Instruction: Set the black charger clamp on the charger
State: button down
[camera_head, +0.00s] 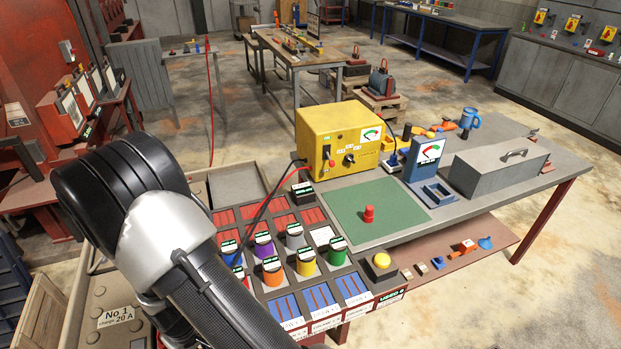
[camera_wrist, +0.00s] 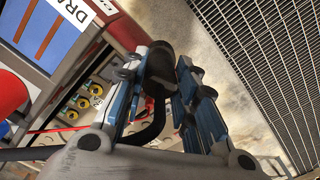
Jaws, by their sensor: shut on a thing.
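The yellow charger (camera_head: 340,143), a box with a dial gauge and knobs, stands on the workbench in the head view. Red and black leads run from its left side down toward my arm. In the wrist view my gripper (camera_wrist: 163,78) is shut on the black charger clamp (camera_wrist: 159,64), a dark rounded piece between the blue-edged fingers. A black cable (camera_wrist: 150,130) curves down below the clamp. In the head view my gripper and the clamp are hidden behind my own arm, which reaches down at the lower left, apart from the charger.
The bench carries a green mat (camera_head: 365,209) with a red piece, a blue gauge stand (camera_head: 427,155) and a grey toolbox (camera_head: 497,168). A rack (camera_head: 283,283) of coloured, labelled pots lies in front of the charger. In the wrist view a floor grating (camera_wrist: 262,50) lies at right.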

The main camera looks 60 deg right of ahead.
aim_at(362, 119)
jog(key=k+l, duration=0.3)
jog(key=l, duration=0.15)
jog(key=k+l, duration=0.3)
jog(key=l, duration=0.15)
jog(key=k+l, duration=0.3)
jog(key=l, duration=0.15)
jog(key=k+l, duration=0.25)
jog(key=l, duration=0.2)
jog(key=u, duration=0.05)
